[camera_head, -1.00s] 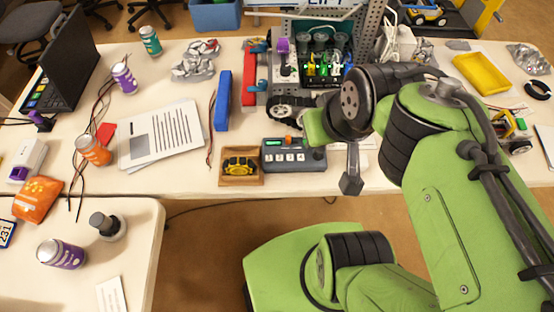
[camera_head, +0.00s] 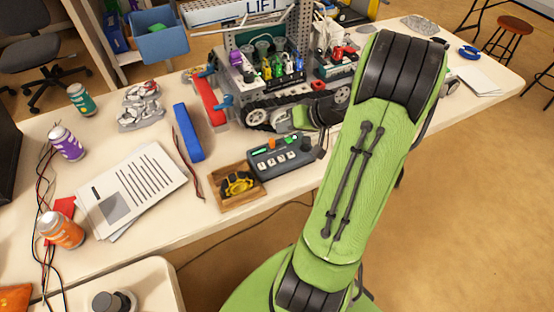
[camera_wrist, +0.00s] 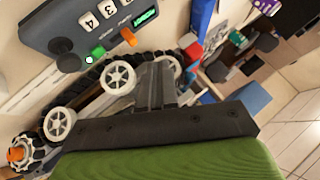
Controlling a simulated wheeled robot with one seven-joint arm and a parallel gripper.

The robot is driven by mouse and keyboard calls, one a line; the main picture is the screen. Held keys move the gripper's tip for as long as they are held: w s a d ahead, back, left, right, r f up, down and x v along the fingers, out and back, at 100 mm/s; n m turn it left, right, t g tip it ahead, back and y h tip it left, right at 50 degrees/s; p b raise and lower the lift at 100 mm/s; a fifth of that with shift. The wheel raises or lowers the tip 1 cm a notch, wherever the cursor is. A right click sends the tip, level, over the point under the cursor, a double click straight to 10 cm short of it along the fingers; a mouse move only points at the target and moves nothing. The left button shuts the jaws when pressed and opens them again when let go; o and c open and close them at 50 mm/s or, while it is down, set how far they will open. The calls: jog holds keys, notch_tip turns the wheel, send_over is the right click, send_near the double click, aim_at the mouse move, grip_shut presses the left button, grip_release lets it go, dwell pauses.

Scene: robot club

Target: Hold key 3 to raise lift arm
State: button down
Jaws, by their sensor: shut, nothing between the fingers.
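The grey control box (camera_head: 285,165) with a row of white keys stands near the table's front edge, beside a wooden tray. In the wrist view the box (camera_wrist: 50,38) fills the upper left, and its key 3 (camera_wrist: 86,20) shows with its digit turned. Key 4 (camera_wrist: 107,8) is beside it. My gripper (camera_wrist: 157,72) is shut and empty, apart from the keys, its fingers pointing past the box toward the tracked robot.
The wooden tray (camera_head: 222,204) holding a yellow and black object adjoins the box on the left. A blue bar (camera_head: 188,132) and papers (camera_head: 133,190) lie further left. The box's black knob (camera_wrist: 68,62) and orange switch (camera_wrist: 128,36) are near my gripper.

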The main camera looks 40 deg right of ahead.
aim_at(285, 158)
jog(key=shift+a, duration=0.1)
notch_tip(285, 158, down, 9)
jog(key=b, duration=0.7)
jog(key=shift+r, duration=0.1)
jog(key=shift+b, duration=0.3)
dwell(1.2)
jog(key=shift+f+b, duration=0.3)
jog(key=shift+f, duration=0.1)
jog(key=shift+f, duration=0.4)
dwell(0.4)
dwell(2.6)
jog(key=shift+r+p, duration=0.45)
jog(key=shift+r, duration=0.4)
